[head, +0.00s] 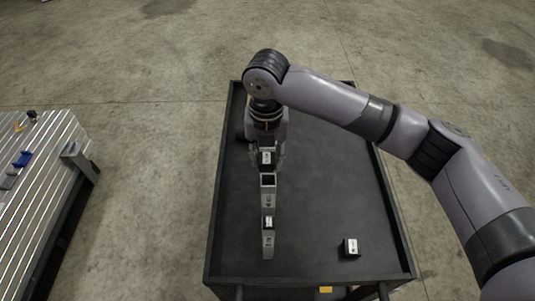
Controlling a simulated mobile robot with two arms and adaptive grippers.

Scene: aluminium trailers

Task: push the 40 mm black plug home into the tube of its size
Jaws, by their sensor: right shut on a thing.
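My right gripper (267,153) comes down over the upper middle of the cart. It is shut on a small black plug with a pale label (267,158). Just in front of it a square metal tube (268,200) shows its open, dark end. The plug is close to this tube's mouth; I cannot tell whether they touch. A shorter, narrower metal piece (268,243) with a dark and white top stands in line nearer the front. Another black plug with a white label (350,247) lies loose at the front right of the cart. My left gripper is not in view.
A slatted aluminium trailer (35,190) with a small blue part (22,159) stands at the left, apart from the cart. Concrete floor lies around.

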